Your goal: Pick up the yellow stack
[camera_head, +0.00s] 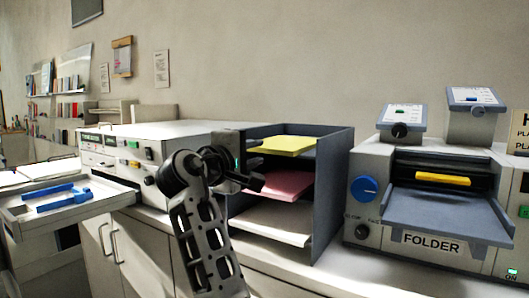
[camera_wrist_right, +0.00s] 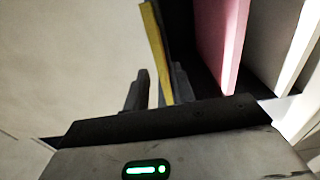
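The yellow stack (camera_head: 288,145) lies flat on the top level of a dark grey shelf unit (camera_head: 334,190), its left end toward my right arm. My right gripper (camera_head: 252,168) is at the open left side of the unit, by that end. In the right wrist view the yellow stack (camera_wrist_right: 157,55) shows as a narrow edge between the two dark fingers of my right gripper (camera_wrist_right: 160,88). The fingers are apart, with a visible gap on the left side of the stack; it looks close to the right finger. My left gripper is not in view.
A pink stack (camera_head: 282,185) and a white stack (camera_head: 270,224) lie on the levels below. A folder machine (camera_head: 433,243) stands to the right. A white machine (camera_head: 117,150) and a tray with blue pieces (camera_head: 84,210) are on the left.

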